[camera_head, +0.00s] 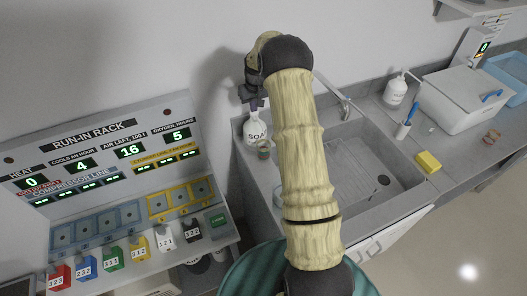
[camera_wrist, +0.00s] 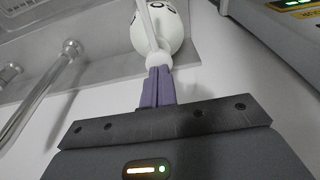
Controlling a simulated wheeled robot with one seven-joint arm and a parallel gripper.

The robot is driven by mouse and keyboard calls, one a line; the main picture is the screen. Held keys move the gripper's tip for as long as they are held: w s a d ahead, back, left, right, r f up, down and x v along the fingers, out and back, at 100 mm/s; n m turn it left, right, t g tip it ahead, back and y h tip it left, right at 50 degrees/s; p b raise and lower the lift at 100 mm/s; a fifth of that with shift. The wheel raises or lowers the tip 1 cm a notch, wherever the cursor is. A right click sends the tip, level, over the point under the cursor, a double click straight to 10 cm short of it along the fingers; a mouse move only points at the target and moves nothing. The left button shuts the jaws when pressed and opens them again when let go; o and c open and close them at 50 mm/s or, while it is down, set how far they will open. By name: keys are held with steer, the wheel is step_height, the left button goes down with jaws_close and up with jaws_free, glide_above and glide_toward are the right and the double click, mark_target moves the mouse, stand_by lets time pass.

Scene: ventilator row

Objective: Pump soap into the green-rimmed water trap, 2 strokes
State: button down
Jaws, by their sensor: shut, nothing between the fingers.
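A white soap bottle (camera_head: 256,128) with a pump top and black lettering stands on the counter left of the sink. It also shows at the top of the wrist view (camera_wrist: 172,30), with its white pump head (camera_wrist: 156,56) and spout. My gripper (camera_head: 252,100) is above the bottle, its purple fingers (camera_wrist: 158,72) shut together with nothing between them. The fingertips are at the pump head; I cannot tell whether they touch. A small cup (camera_head: 264,149), apparently the water trap with a greenish rim, stands close in front of the bottle. Its contents are not clear.
A metal tap (camera_head: 345,103) and sink (camera_head: 365,175) lie to the right. The run-in rack (camera_head: 110,150) stands left.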

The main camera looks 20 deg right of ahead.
steer(key=shift+s+f, duration=0.1)
steer(key=shift+w+p+v, duration=0.15)
steer(key=shift+p+v, duration=0.35)
steer(key=shift+v, duration=0.25)
steer(key=shift+w+p+v, duration=0.15)
steer(key=shift+p+v, duration=0.3)
steer(key=shift+v, duration=0.3)
steer(key=shift+w, duration=0.1)
steer(key=w+p+v, duration=0.1)
steer(key=p+v, duration=0.2)
steer(key=v, duration=0.3)
steer(key=shift+p, duration=0.4)
steer(key=shift+w+a, duration=0.1)
